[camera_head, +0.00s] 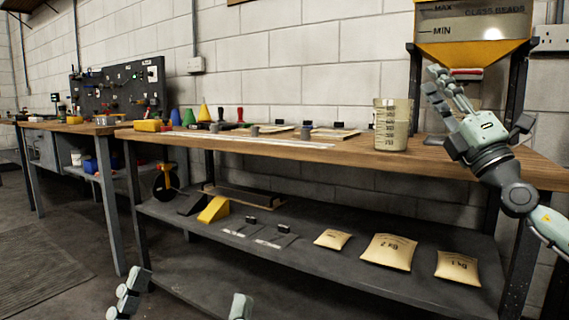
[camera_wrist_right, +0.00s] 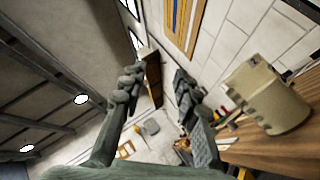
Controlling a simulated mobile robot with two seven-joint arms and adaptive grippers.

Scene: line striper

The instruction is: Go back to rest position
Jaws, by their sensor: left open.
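My left gripper (camera_head: 185,298) shows only at the bottom edge of the head view. Its two fingers are wide apart, with nothing seen between them. My right gripper (camera_head: 437,82) is raised above the right end of the workbench (camera_head: 300,148), in front of the hopper, with its fingers pointing up and left. In the right wrist view its fingers (camera_wrist_right: 157,90) stand apart, and I see no held object between them. A clear measuring jug (camera_head: 391,125) with beige contents stands upright on the bench, left of the right gripper and apart from it. The jug also shows in the right wrist view (camera_wrist_right: 268,97).
The glass-bead hopper (camera_head: 470,50) stands behind the right arm. Sand-coloured bags (camera_head: 388,252) and a yellow wedge (camera_head: 214,209) lie on the lower shelf (camera_head: 330,265). Coloured cones (camera_head: 204,114) stand at the bench's left. Open floor (camera_head: 50,265) lies at the left.

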